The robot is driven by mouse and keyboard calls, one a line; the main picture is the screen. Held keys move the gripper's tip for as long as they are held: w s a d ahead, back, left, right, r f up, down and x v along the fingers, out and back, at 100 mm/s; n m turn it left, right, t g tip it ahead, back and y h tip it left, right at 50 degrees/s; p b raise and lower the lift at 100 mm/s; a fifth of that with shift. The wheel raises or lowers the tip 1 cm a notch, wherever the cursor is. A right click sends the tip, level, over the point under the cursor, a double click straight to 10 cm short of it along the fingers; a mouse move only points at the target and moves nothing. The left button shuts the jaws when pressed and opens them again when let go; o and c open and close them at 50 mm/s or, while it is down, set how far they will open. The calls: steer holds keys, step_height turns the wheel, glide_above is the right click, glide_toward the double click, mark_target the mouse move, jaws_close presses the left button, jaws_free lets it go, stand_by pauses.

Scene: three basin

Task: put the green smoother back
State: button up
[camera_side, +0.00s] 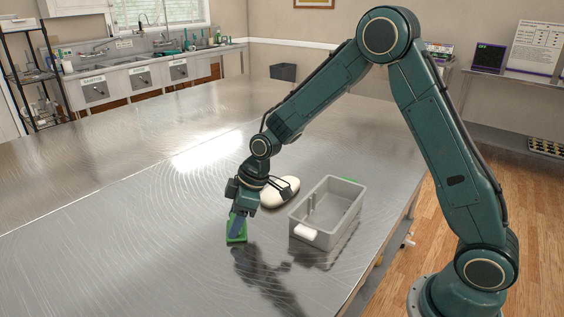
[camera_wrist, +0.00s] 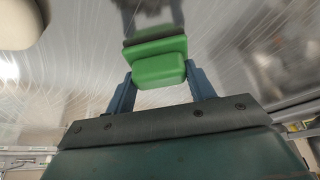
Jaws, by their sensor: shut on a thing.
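The green smoother (camera_side: 236,232) is at the steel table's surface, left of the grey bin. In the wrist view the green smoother (camera_wrist: 158,68) sits between my gripper's two blue fingers. My gripper (camera_side: 237,222) points down and is shut on the smoother's raised upper part. The wrist view shows the fingers of my gripper (camera_wrist: 159,80) on either side of it. I cannot tell whether the smoother touches the table or is just above it.
A grey bin (camera_side: 326,243) with a divider and a white front handle stands right of my gripper. A rounded white object (camera_side: 283,191) lies behind my gripper. The table (camera_side: 120,235) is clear to the left. Sinks line the back wall.

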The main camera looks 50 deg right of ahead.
steer(key=shift+f, duration=0.1)
steer(key=o, duration=1.1)
steer(key=shift+c, duration=0.2)
steer(key=v, duration=1.2)
steer(key=shift+r, duration=0.25)
